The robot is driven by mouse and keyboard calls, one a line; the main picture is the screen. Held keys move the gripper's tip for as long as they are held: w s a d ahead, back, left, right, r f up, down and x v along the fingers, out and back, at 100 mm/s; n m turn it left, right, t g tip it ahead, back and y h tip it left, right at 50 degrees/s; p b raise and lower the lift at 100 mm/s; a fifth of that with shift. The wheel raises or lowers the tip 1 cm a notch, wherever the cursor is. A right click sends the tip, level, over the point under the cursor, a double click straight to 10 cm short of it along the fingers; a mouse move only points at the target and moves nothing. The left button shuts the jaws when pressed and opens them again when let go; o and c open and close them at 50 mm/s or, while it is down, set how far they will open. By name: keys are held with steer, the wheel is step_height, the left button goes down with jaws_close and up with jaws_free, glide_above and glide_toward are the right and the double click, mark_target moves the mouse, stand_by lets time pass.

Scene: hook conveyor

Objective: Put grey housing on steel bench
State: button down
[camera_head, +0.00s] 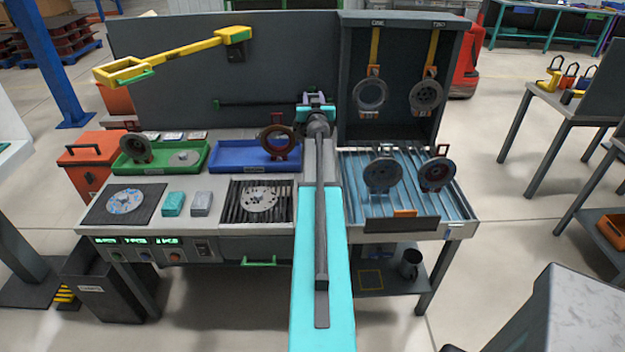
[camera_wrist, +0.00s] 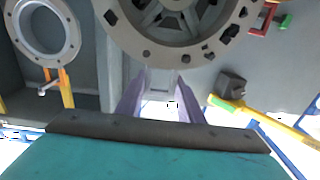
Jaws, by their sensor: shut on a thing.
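My gripper (camera_head: 315,103) is raised in front of the grey back panel, above the bench's middle. In the wrist view, its purple fingers (camera_wrist: 162,88) are shut at the edge of a large round grey housing (camera_wrist: 178,52) with rim holes and inner spokes; its far side is cut off by the frame. In the head view my own arm hides this held housing. A ribbed metal bench surface (camera_head: 362,222) lies below right, with two dark round housings (camera_head: 382,173) (camera_head: 436,173) standing on it. I cannot tell for sure which surface is the steel bench.
A grey ring (camera_head: 370,93) and a holed disc (camera_head: 426,94) hang on yellow straps in the dark cabinet (camera_head: 390,132). A green tray (camera_head: 200,165) and blue tray (camera_head: 232,160) hold round parts. A yellow arm (camera_head: 185,50) juts out at upper left.

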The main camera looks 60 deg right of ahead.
steer(key=shift+s+d+r+g+h, duration=0.15)
steer(key=shift+s+d+g+h, duration=0.25)
steer(key=shift+d, duration=0.3)
steer(key=shift+w+a, duration=0.1)
steer(key=shift+f+b, duration=2.9)
steer(key=shift+f, duration=0.3)
steer(key=shift+f+b, duration=1.75)
steer(key=shift+f, duration=0.15)
steer(key=shift+f, duration=0.1)
steer(key=c, duration=1.2)
jaws_free()
steer(key=v, duration=1.2)
steer(key=shift+r, duration=0.2)
